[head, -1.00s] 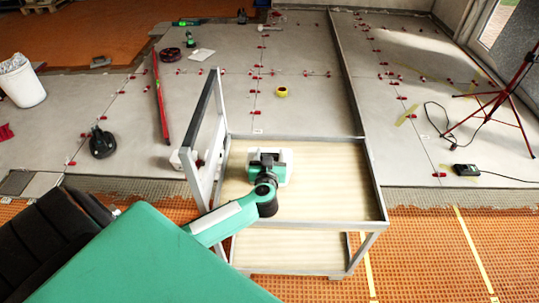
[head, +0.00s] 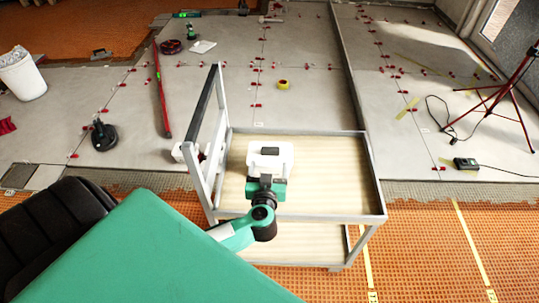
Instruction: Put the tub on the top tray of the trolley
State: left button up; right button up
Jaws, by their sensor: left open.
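The white tub (head: 285,160) sits on the top tray (head: 335,175) of the trolley (head: 378,200), towards the tray's left half. A dark patch shows on its upper side. My left gripper (head: 266,178) is open at the near side of the tub, over the tray. Its fingers are small and dark here, so I cannot tell whether they still touch the tub. My right gripper is not in view.
The trolley's push handle (head: 203,120) rises along the tray's left side. The right part of the tray is bare. A white bucket (head: 22,78) stands at far left, and a red tripod (head: 500,95) at right. Yellow tape (head: 282,85) lies on the tiles behind.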

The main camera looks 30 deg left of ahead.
pick_arm(q)
jog(key=s+d+r+m+t+h, duration=0.2)
jog(key=d+r+m+t+h, duration=0.35)
jog(key=d+h, duration=0.5)
jog(key=s+d+f+m+g+h, duration=0.25)
jog(key=d+m+h, duration=0.25)
jog(key=d, duration=0.4)
jog(key=s+f+g+y, duration=0.1)
jog(key=s+f+g, duration=0.7)
jog(key=f, duration=0.3)
jog(key=s+a+f+n+g+y, duration=0.2)
jog(key=s+a+f+g+y, duration=0.4)
jog(key=s+a, duration=0.2)
jog(key=shift+s+a+f, duration=0.25)
jog(key=shift+s+f, duration=0.15)
jog(key=shift+s, duration=0.15)
jog(key=shift+f+n, duration=0.1)
jog(key=shift+n, duration=0.15)
